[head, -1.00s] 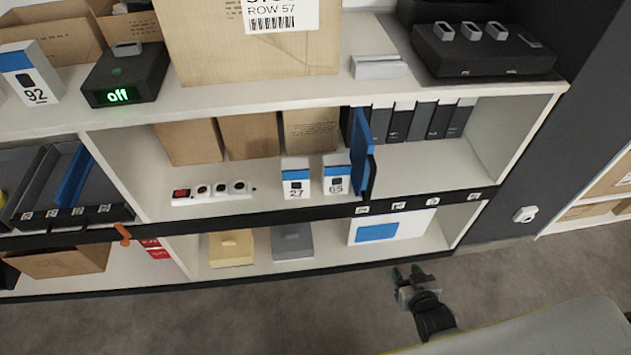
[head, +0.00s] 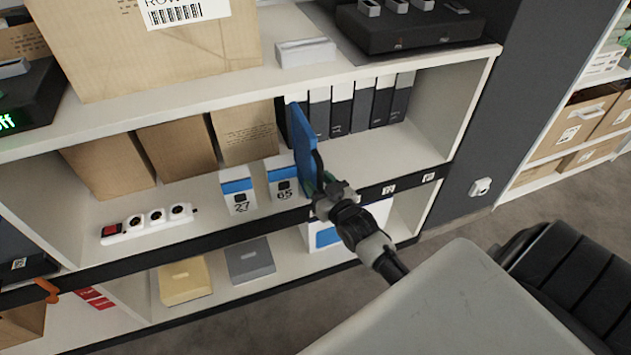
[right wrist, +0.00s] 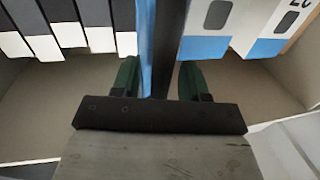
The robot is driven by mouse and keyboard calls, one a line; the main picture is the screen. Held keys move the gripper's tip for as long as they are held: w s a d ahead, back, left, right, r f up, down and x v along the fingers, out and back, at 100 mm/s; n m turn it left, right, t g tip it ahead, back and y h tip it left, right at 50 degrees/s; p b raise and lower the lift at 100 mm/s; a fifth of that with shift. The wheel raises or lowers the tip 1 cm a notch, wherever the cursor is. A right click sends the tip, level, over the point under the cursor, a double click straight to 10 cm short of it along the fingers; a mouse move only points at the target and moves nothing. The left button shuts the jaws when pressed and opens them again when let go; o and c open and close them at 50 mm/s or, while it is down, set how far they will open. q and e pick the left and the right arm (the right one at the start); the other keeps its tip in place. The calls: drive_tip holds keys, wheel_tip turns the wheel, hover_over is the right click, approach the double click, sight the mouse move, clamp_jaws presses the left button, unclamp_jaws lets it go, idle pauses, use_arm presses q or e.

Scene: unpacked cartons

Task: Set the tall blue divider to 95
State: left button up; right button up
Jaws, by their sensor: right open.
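The tall blue divider (head: 303,138) stands upright on the middle shelf, between the white-and-blue boxes and a row of dark binders. My right gripper (head: 324,186) is at its front edge. In the right wrist view the divider (right wrist: 160,45) runs between the two green-padded fingers of the open gripper (right wrist: 158,80); whether either finger touches it I cannot tell. Small tags sit on the dark shelf edge, such as one tag (head: 389,189) and another tag (head: 428,177); their print is too small to read. My left gripper is not in view.
The box marked 27 (head: 239,195) and the box marked 65 (head: 284,182) stand just left of the divider. Binders (head: 362,104) stand to its right, with bare shelf in front of them. A power strip (head: 150,222) lies further left. The upper shelf (head: 400,62) overhangs.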

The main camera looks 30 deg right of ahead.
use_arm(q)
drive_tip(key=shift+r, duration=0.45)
use_arm(e)
drive_tip(key=shift+w, duration=0.65)
